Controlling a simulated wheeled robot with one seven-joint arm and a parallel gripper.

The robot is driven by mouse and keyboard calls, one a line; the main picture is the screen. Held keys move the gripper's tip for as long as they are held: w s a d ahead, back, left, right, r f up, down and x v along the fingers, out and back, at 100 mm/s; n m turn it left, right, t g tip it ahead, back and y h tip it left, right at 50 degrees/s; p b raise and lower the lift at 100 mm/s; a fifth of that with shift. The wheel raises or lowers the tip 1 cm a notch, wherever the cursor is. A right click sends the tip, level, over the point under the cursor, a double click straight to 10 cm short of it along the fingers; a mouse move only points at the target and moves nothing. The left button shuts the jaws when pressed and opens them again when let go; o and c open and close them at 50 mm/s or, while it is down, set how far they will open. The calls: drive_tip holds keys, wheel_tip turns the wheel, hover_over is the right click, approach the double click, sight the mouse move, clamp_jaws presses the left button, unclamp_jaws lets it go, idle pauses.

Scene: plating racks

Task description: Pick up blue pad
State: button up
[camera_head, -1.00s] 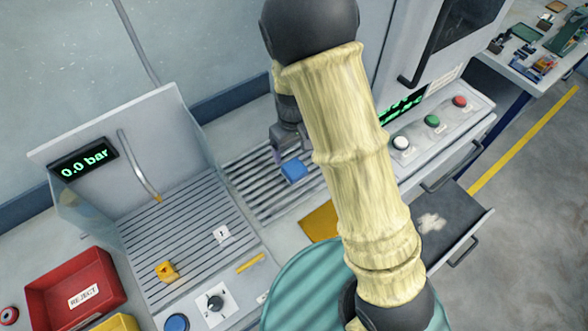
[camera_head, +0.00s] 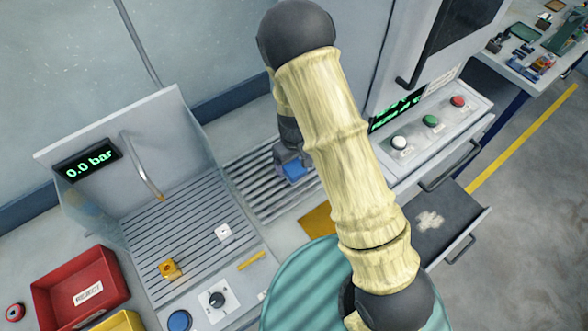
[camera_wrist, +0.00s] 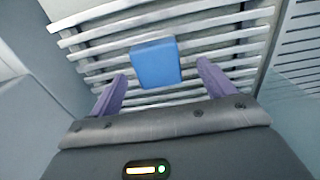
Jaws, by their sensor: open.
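The blue pad (camera_head: 295,170) lies on the slatted metal rack (camera_head: 262,205) in the middle of the head view, partly hidden by my gripper. In the wrist view the blue pad (camera_wrist: 155,63) rests across the slats, between and just beyond my fingertips. My gripper (camera_wrist: 160,72) is open, with one purple finger on each side of the pad. A gap shows between the pad and each finger. In the head view my gripper (camera_head: 293,160) is over the pad, and my arm hides part of the rack.
A second slatted plate at left carries an orange block (camera_head: 169,269) and a white block (camera_head: 223,232). A pressure display (camera_head: 87,160) stands behind it. A red reject bin (camera_head: 80,288) is at lower left. A button panel (camera_head: 432,128) and open drawer (camera_head: 440,225) are at right.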

sight(294, 167)
drive_tip(key=shift+w+d+f+p, duration=0.15)
drive_tip(key=shift+f+p, duration=0.45)
drive_tip(key=shift+f, duration=1.4)
drive_tip(key=c, duration=1.1)
drive_tip(key=shift+r, duration=0.1)
wheel_tip(294, 167, up, 10)
drive_tip(key=shift+f+b, duration=0.1)
drive_tip(key=shift+b, duration=1.1)
